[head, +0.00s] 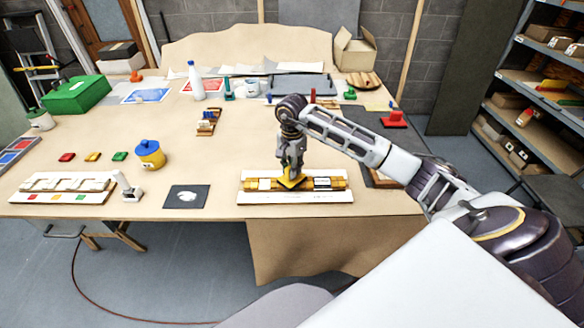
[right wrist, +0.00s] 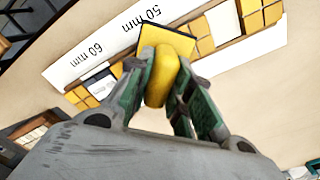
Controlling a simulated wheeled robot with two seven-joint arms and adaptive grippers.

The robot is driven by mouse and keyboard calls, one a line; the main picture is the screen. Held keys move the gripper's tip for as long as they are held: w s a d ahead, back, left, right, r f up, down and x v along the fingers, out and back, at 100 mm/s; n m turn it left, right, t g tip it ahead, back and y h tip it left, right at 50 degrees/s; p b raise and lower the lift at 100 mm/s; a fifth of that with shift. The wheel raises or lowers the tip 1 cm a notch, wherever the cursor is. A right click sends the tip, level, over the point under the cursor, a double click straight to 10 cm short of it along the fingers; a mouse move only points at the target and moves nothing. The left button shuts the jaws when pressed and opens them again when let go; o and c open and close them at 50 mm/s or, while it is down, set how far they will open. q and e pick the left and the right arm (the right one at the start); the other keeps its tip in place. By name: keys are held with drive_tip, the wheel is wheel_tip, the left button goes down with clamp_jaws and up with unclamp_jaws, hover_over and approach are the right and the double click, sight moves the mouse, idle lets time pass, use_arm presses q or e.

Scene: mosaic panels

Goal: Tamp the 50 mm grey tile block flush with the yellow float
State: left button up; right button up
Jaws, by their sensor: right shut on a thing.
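My right gripper (head: 291,172) is shut on the yellow float (head: 292,183). In the right wrist view the float (right wrist: 163,78) sits between the two green-padded fingers (right wrist: 160,88), its flat plate over the tile row beside the "50 mm" mark. The mosaic panel (head: 293,199) is a white board with a row of yellow tiles. Pale tile blocks show on both sides of the float, one at left (head: 265,184) and one with a dark edge at right (head: 322,183). No grey block shows at the 50 mm mark; the float covers that part. My left gripper is not in view.
A dark square mat (head: 187,197) lies left of the panel. Further left are a white tool (head: 129,188), a blue-lidded yellow pot (head: 150,154) and a second tile board (head: 63,197). A small coloured rack (head: 208,122) stands behind. The table's front edge is close to the panel.

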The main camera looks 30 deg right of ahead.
drive_tip(key=shift+f, duration=0.3)
idle(0.5)
drive_tip(key=shift+b, duration=0.45)
idle(1.1)
drive_tip(key=shift+s+f, duration=0.2)
drive_tip(key=shift+f, duration=0.1)
idle(2.4)
drive_tip(key=shift+r, duration=0.15)
drive_tip(key=shift+w+r, duration=0.15)
drive_tip(key=shift+r, duration=0.55)
drive_tip(key=shift+r+p, duration=1.45)
drive_tip(key=shift+r, duration=1.45)
drive_tip(key=shift+w+f, duration=0.1)
